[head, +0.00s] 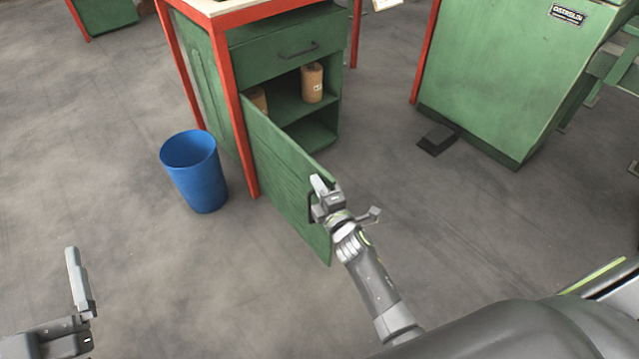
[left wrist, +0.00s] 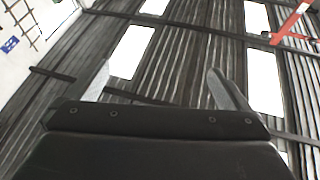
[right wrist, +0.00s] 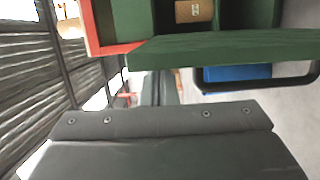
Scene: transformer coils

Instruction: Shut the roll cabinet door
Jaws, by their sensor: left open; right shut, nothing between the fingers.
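The roll cabinet (head: 275,38) is green with red legs. Its door (head: 283,185) stands wide open, swung out toward me, and its top edge (right wrist: 220,50) crosses the right wrist view. A dark handle (head: 311,208) is on the door near its free edge, and it also shows in the right wrist view (right wrist: 300,84). My right gripper (head: 319,186) is shut and empty at the door's free edge, close to the handle; I cannot tell whether it touches the door. My left gripper (head: 78,285) is open and empty at the lower left, away from the cabinet.
Brown rolls (head: 312,83) stand on the cabinet shelf below a shut drawer (head: 285,57). A blue bin (head: 196,172) stands on the floor left of the door. A green machine (head: 500,80) with a dark pedal (head: 437,138) stands at the right. The floor between is clear.

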